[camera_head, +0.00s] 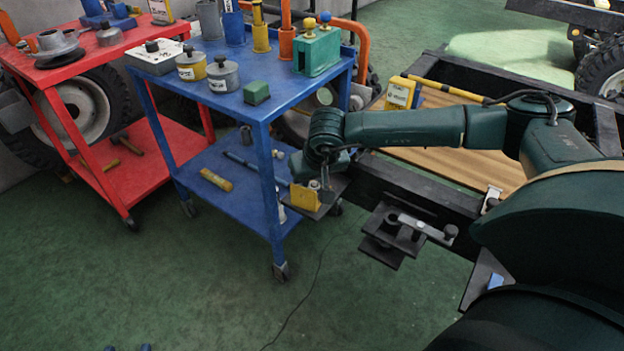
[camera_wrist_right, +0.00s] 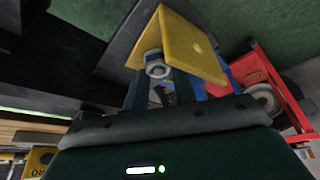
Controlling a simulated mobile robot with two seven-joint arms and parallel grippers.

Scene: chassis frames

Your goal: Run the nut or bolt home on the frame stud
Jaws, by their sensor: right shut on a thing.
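A pale metal nut (camera_wrist_right: 157,65) sits against a yellow bracket (camera_wrist_right: 185,45) in the right wrist view. My right gripper (camera_wrist_right: 158,80) is shut on the nut, its two fingers on either side of it. In the head view the yellow bracket (camera_head: 305,197) is on a dark plate at the end of the black chassis frame (camera_head: 415,190), and my right gripper (camera_head: 324,188) is right beside it. The stud itself is hidden. Two small blue tips at the bottom left edge of the head view may be my left gripper (camera_head: 128,348), mostly cut off.
A blue cart (camera_head: 265,110) with pots and a green block (camera_head: 256,92) stands close behind the bracket. A red cart (camera_head: 90,60) stands to its left. A metal bar with a bolt (camera_head: 425,228) lies on the near frame bracket.

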